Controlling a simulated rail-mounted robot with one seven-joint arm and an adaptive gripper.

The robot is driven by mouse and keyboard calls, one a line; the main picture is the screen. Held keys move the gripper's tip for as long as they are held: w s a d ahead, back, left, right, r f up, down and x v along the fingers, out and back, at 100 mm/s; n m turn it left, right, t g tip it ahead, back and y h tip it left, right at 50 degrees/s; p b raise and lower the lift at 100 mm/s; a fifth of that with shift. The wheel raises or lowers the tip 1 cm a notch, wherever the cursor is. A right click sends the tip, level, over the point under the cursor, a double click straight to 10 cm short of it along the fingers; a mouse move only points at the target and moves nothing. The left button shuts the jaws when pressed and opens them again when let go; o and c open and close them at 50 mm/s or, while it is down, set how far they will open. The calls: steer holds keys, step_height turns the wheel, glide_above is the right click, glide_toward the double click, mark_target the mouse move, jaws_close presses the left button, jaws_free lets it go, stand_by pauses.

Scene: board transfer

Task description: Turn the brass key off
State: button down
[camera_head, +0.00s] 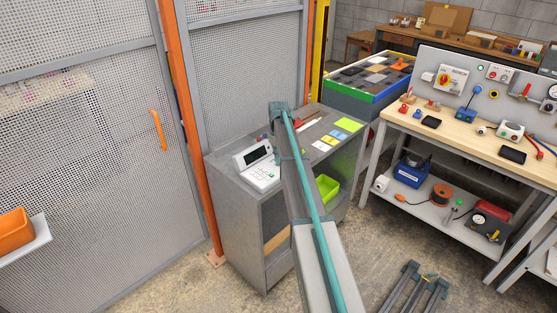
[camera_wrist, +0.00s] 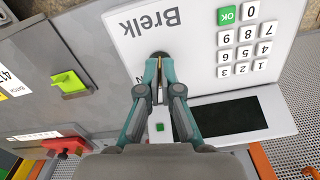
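A white sloped panel with a keypad and a dark screen (camera_wrist: 215,70) fills much of the wrist view; it also shows on a grey cabinet in the head view (camera_head: 258,172). A dark round keyhole spot and a thin brass-coloured key (camera_wrist: 160,92) show between my fingertips. My gripper (camera_wrist: 160,78) is over the panel beside the "Brelk" lettering, its teal fingers close together on either side of the key. The key's full shape and turn position are hidden by the fingers. In the head view my arm hides the gripper.
A green switch (camera_wrist: 70,83) and a red part (camera_wrist: 66,144) lie left of the panel in the wrist view. The cabinet (camera_head: 235,225) stands beside a mesh fence (camera_head: 100,180). A workbench (camera_head: 460,135) with several tools stands at right.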

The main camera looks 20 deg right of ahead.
steer(key=shift+n+b, duration=0.3)
steer(key=shift+n, duration=0.8)
steer(key=c, duration=1.4)
jaws_free()
step_height(320, 180, up, 12)
steer(key=shift+r, duration=0.1)
